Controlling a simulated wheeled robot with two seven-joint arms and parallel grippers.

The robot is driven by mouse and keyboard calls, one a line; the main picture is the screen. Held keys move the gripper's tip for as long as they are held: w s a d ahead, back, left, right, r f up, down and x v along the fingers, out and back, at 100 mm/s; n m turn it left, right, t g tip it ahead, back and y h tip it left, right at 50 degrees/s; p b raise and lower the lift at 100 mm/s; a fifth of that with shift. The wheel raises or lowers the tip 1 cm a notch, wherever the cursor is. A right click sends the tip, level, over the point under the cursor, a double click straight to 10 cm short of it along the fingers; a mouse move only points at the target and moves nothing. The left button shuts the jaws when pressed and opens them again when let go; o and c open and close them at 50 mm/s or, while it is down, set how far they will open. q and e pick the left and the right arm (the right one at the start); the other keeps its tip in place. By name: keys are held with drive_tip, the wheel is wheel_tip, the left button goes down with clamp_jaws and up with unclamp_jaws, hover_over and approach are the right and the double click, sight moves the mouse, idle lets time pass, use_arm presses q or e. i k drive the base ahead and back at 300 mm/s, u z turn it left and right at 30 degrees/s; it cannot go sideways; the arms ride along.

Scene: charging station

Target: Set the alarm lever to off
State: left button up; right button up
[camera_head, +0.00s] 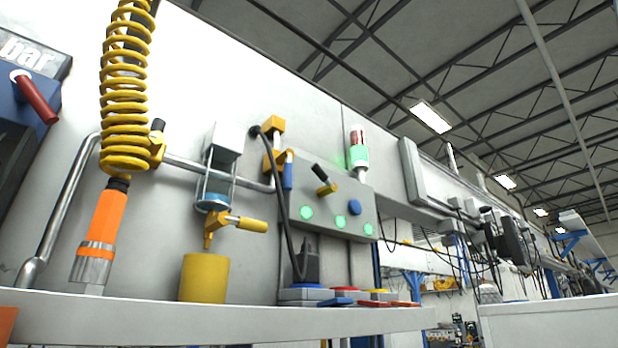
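A small lever (326,182) with a black handle and a yellow base sits on the front of a grey control box (335,192) on the wall. Its handle tilts up and to the left. No label shows which position is off. Three round green lights (340,221) glow along the lower part of the box, and a blue button (355,208) is right of the lever. A signal lamp (358,150) behind the box glows green below a red section. Neither of my grippers is in view.
A white shelf (200,318) runs along the bottom, with several coloured buttons (345,290) below the box. A yellow coiled hose (125,85) with an orange tool (101,228) hangs at left. A yellow cup (204,278) stands under a yellow-handled valve (238,222). A black cable (288,230) hangs beside the box.

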sight(320, 172)
drive_tip(key=u, duration=2.3)
drive_tip(key=k, duration=1.9)
drive_tip(key=z, duration=2.2)
